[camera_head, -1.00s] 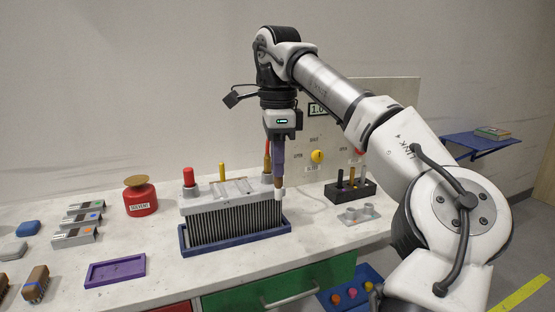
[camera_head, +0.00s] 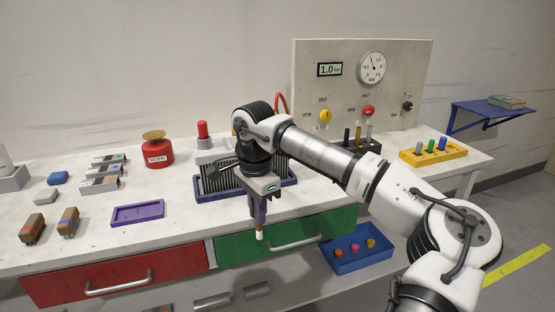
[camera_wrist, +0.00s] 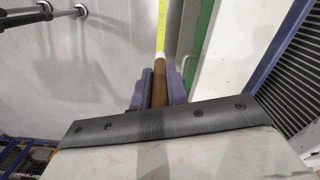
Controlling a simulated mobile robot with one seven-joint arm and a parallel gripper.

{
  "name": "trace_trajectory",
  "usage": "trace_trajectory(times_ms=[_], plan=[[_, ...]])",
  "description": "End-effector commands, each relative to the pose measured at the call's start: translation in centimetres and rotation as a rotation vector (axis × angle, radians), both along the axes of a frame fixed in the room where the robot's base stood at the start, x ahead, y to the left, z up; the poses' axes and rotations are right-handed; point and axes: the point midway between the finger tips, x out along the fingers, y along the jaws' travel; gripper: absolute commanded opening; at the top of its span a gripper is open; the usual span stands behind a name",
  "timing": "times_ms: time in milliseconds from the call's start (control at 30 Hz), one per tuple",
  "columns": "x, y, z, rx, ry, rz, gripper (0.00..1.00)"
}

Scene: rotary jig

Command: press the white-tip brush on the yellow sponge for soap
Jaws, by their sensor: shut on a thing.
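My gripper (camera_head: 258,214) is shut on the white-tip brush (camera_head: 260,235). The brush points down, its white tip lowest. It hangs in front of the bench's front edge, before the green drawer. In the wrist view the brush's brown shaft (camera_wrist: 159,82) stands between the two purple fingers, with the white tip (camera_wrist: 160,56) beyond them. The tip looks clear of any surface. I see no yellow sponge that I can make out in either view.
A finned block in a blue tray (camera_head: 222,200) stands behind my gripper. A purple tray (camera_head: 137,213) and a red solvent can (camera_head: 157,153) are left. A yellow rack (camera_head: 433,154) is right. The green drawer (camera_head: 283,237) and red drawer (camera_head: 118,278) are shut.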

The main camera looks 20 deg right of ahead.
Motion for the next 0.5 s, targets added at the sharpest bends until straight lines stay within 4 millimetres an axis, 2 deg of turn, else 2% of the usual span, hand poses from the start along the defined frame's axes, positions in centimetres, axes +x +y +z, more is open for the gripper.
trace_trajectory(times_ms=[33,100,500], plan=[[0.0,1.1,-2.5,0.005,0.005,0.065,0.0],[0.1,2.3,-5.7,0.004,0.005,0.155,0.0],[0.7,8.8,-22.7,0.002,0.003,0.629,0.0]])
